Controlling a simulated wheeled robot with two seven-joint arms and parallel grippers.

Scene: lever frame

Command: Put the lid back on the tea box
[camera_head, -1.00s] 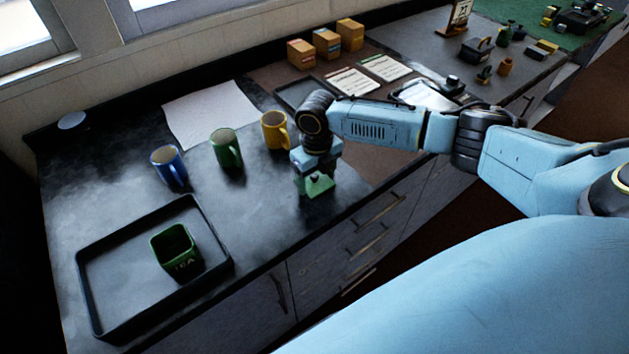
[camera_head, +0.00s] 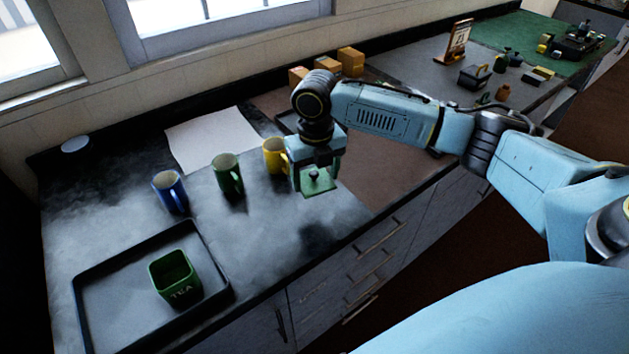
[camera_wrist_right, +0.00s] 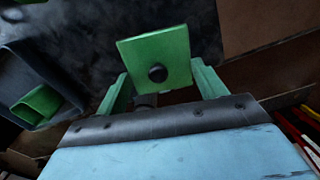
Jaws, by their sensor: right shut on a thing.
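The green tea box (camera_head: 175,278), marked TEA, stands open at the top inside the black-rimmed tray (camera_head: 222,268). In the right wrist view the box (camera_wrist_right: 38,106) shows at the left. My right gripper (camera_head: 317,184) is shut on the green square lid (camera_head: 320,181), above the dark counter and right of the tray. In the right wrist view the lid (camera_wrist_right: 150,52) with its dark round knob sits between the green fingers, looking tilted. How the fingers touch the lid is partly hidden. My left gripper is not in view.
A blue mug (camera_head: 170,191), a green mug (camera_head: 227,174) and a yellow mug (camera_head: 274,155) stand in a row behind the tray. A white sheet (camera_head: 212,137) lies behind them. The counter between the lid and the tray is clear.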

